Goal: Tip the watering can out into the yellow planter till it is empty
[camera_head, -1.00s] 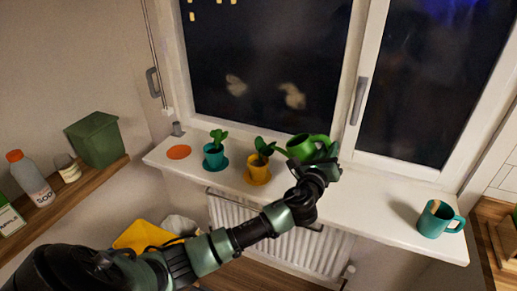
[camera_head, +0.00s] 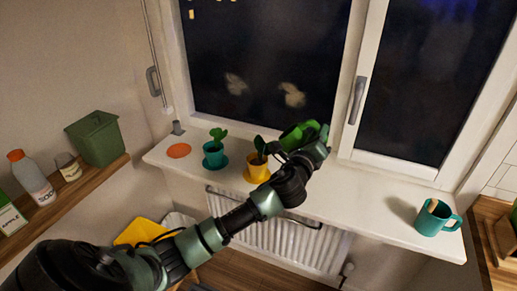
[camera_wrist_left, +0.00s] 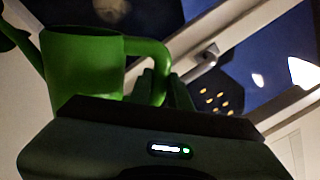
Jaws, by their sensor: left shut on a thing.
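The yellow planter (camera_head: 257,172) stands on a yellow saucer on the white windowsill and holds a dark green plant. The green watering can (camera_head: 297,136) is just behind and right of it, above the sill, partly hidden by my wrist. My left gripper (camera_head: 316,146) is shut on the can's handle. In the left wrist view the can (camera_wrist_left: 85,68) is close up, its spout pointing left and its handle between my fingers. The window frame slants in that view, so the gripper is rolled and the can looks tilted. No water is visible. My right gripper is not in view.
A teal planter (camera_head: 213,157) and an orange disc (camera_head: 179,151) are left of the yellow planter. A teal mug (camera_head: 434,218) stands at the sill's right end. The sill between is clear. The window (camera_head: 262,62) rises close behind the can.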

